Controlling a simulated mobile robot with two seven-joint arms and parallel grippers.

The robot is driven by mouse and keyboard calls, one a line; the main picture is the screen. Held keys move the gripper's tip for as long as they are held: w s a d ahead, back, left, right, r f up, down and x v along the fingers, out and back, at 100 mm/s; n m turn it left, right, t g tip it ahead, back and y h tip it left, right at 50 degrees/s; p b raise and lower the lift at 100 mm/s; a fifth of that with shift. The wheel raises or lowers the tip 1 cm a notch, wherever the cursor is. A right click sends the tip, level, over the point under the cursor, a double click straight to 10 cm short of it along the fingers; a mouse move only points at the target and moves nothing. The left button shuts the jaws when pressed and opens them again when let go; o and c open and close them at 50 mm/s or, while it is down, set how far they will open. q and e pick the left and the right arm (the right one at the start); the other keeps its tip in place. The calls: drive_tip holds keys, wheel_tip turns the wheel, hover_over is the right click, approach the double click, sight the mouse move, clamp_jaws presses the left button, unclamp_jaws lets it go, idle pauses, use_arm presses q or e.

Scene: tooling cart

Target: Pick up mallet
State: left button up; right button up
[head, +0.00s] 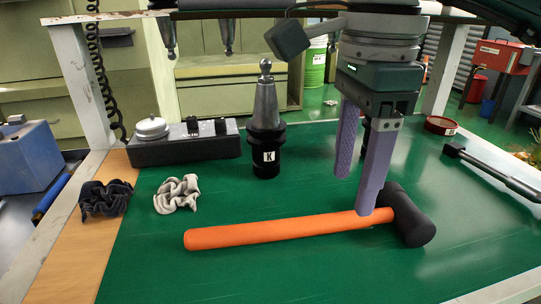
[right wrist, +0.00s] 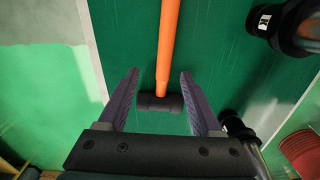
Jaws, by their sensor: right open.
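The mallet lies flat on the green mat, with its orange handle (head: 270,231) pointing left and its dark head (head: 409,215) at the right end. In the right wrist view its handle (right wrist: 167,45) runs up from the dark head (right wrist: 158,103). My right gripper (head: 354,195) points down over the handle close to the head, open and empty. Its near finger overlaps the handle in the head view; its far finger is behind. In the right wrist view the two fingers (right wrist: 158,74) stand apart on either side of the mallet. My left gripper is not in view.
A black tool holder marked K (head: 266,146) stands behind the handle. A black block (head: 187,148) and two crumpled cloths, dark (head: 105,198) and light (head: 177,194), are left. A red-rimmed round tin (head: 441,125) and a dark long tool (head: 495,174) are right. The front mat is clear.

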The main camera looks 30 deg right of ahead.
sight(342, 214)
drive_tip(key=shift+f, duration=0.6)
drive_tip(key=f, duration=0.5)
drive_tip(key=shift+w+d+f, duration=0.1)
drive_tip(key=shift+w+f, duration=0.2)
drive_tip(key=shift+w, duration=0.05)
clamp_jaws()
drive_tip(key=shift+r, duration=0.1)
idle(0.5)
